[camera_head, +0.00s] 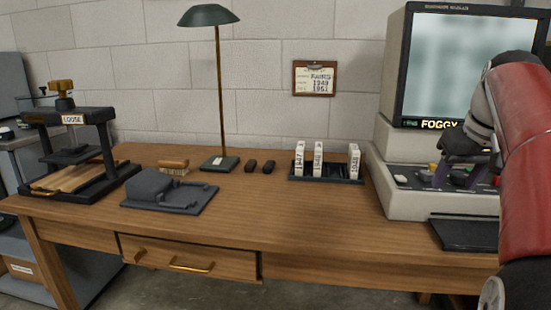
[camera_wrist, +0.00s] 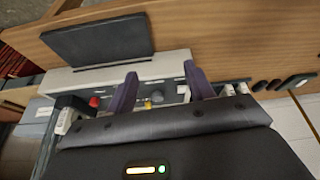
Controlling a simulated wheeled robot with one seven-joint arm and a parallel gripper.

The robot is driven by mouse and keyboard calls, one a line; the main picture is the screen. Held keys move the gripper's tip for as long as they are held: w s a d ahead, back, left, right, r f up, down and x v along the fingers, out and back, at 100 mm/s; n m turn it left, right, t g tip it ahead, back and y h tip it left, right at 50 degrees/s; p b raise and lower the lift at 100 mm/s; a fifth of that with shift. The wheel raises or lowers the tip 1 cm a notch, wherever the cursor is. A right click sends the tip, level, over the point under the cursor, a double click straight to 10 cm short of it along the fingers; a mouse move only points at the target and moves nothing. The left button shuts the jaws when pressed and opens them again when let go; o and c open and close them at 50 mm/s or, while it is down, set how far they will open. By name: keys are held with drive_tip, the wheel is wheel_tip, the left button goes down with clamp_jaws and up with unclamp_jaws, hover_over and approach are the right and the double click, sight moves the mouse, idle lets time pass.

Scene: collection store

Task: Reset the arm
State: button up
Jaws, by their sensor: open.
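My gripper (camera_head: 452,172) is at the right of the head view, at the end of my red and grey arm. It is over the control panel (camera_head: 405,178) of the beige machine. In the wrist view my gripper (camera_wrist: 160,82) shows two purple fingers spread apart with nothing between them. Beyond the fingers are the panel's knobs, among them a red knob (camera_wrist: 94,102) and a yellow one. I cannot tell whether a finger touches the panel.
The machine's screen (camera_head: 470,65) reads "FOGGY". A rack (camera_head: 325,180) of white boxes, a lamp (camera_head: 219,90), a brush (camera_head: 173,166), a dark grey device (camera_head: 165,192) and a press labelled "LOOSE" (camera_head: 72,118) stand on the wooden desk. The desk's front middle is clear.

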drive_tip(key=s+a+f+n, duration=0.1)
drive_tip(key=s+a+f, duration=0.45)
drive_tip(key=a, duration=0.45)
drive_tip(key=s+a+f, duration=0.5)
drive_tip(key=a+f, duration=0.2)
drive_tip(key=a, duration=0.2)
drive_tip(key=s+a+f+t, duration=0.1)
drive_tip(key=s+a+f, duration=0.3)
drive_tip(key=f, duration=0.5)
drive_tip(key=s, duration=0.2)
drive_tip(key=shift+s+n+y, duration=0.3)
drive_tip(key=shift+s+y, duration=0.1)
